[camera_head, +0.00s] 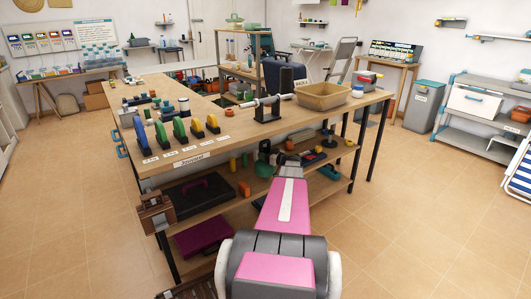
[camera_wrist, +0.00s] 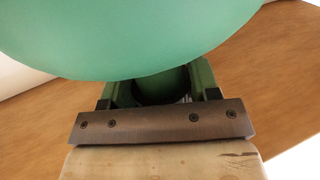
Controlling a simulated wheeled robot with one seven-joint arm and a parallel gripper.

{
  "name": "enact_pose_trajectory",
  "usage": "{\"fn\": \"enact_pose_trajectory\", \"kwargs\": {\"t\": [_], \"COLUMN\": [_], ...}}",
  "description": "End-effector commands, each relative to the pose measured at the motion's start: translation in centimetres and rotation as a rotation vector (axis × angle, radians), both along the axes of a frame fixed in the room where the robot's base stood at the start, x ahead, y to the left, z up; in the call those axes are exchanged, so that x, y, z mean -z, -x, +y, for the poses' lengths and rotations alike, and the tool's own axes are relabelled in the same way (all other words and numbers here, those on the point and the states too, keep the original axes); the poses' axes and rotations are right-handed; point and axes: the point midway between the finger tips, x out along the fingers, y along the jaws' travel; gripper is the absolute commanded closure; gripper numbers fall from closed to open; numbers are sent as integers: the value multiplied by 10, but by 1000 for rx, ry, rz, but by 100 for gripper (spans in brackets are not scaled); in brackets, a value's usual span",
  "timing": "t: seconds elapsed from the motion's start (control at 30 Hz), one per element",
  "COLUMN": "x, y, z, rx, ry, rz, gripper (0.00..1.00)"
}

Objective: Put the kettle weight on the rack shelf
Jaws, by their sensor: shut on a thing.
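The kettle weight (camera_wrist: 150,38) is a large smooth teal-green rounded body that fills the top of the wrist view. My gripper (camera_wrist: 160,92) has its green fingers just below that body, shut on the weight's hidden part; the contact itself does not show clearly. In the head view, my gripper (camera_head: 265,158) is at the far end of my pink arm, in front of the workbench's lower shelf, and the weight is hard to make out there. A wooden rack (camera_head: 244,72) with shelves stands behind the bench; which shelf is the task's rack shelf is unclear.
The workbench (camera_head: 222,147) carries coloured discs (camera_head: 180,130), a dumbbell on a stand (camera_head: 267,105) and a tan tray (camera_head: 323,95). Its lower shelf (camera_head: 340,152) holds several small items. A dark case (camera_head: 200,195) lies lower left.

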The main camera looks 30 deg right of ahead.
Motion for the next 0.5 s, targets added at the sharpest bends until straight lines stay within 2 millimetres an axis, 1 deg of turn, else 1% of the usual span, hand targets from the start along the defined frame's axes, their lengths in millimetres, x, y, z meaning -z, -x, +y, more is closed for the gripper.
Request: {"fn": "enact_pose_trajectory", "kwargs": {"t": [0.13, 0.33, 0.4, 0.5], "x": [10, 34, 37, 37], "y": [0, -2, -4, -4], "z": [0, 0, 0, 0], "rx": [0, -1, -1, 0], "ry": [-3, -3, -2, -1], "rz": [-2, -1, -2, -3], "gripper": [100, 100, 100, 100]}}
